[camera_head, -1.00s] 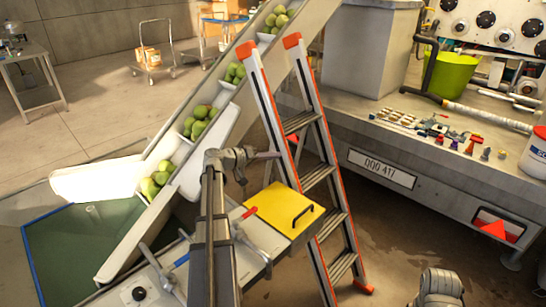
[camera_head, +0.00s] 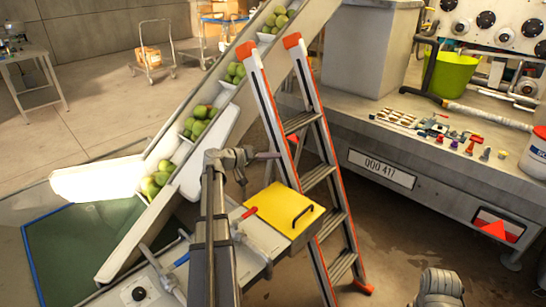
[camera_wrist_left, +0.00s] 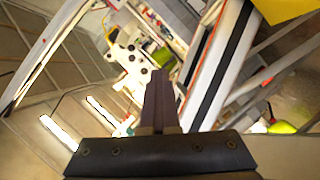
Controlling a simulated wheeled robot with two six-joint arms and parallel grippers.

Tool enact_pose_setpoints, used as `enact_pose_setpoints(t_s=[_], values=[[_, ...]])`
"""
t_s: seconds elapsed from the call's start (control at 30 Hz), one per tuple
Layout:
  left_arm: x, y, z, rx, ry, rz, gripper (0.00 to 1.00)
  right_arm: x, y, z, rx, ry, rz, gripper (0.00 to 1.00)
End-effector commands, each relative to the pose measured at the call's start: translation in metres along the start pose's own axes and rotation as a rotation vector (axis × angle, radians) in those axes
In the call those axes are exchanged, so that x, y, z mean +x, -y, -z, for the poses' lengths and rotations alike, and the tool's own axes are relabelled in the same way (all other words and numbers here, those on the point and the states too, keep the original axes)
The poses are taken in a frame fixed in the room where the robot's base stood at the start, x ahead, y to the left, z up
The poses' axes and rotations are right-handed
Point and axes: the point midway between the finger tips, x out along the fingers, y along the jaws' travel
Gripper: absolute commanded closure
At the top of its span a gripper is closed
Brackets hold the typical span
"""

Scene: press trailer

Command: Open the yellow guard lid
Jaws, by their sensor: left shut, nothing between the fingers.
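The yellow guard lid (camera_head: 272,203) lies flat and closed on the right end of a grey machine (camera_head: 238,262), with a dark bar handle (camera_head: 302,216) near its right edge. My left gripper (camera_head: 277,155) is above and behind the lid in the head view, beside the ladder, apart from the lid and handle. Its fingers are shut and empty; they also show in the left wrist view (camera_wrist_left: 161,95), pointing away from the camera. I cannot tell whether the yellow patch at the wrist view's top right is the lid. My right gripper is out of view.
An orange-and-grey stepladder (camera_head: 318,172) stands close behind and right of the lid. A sloping conveyor (camera_head: 125,245) with trays of green fruit runs behind my left arm. A trailer bed (camera_head: 450,172) is at the right. A red lever (camera_head: 250,212) sits left of the lid.

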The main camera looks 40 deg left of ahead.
Motion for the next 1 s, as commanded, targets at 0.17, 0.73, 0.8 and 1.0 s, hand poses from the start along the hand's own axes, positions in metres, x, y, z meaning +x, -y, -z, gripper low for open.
enact_pose_setpoints(t_s=[0.17, 0.73, 0.8, 1.0], values=[[0.0, 0.0, 0.0, 0.0, 0.0, 0.0, 1.0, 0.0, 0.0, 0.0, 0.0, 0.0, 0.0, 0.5], [0.0, 0.0, 0.0, 0.0, 0.0, 0.0, 0.55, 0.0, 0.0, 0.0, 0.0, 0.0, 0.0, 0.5], [0.0, 0.0, 0.0, 0.0, 0.0, 0.0, 0.55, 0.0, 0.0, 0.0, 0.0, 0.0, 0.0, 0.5], [-0.0083, -0.0007, 0.0006, 0.0, -0.002, 0.001, 0.55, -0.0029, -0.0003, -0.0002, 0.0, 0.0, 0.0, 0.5]])
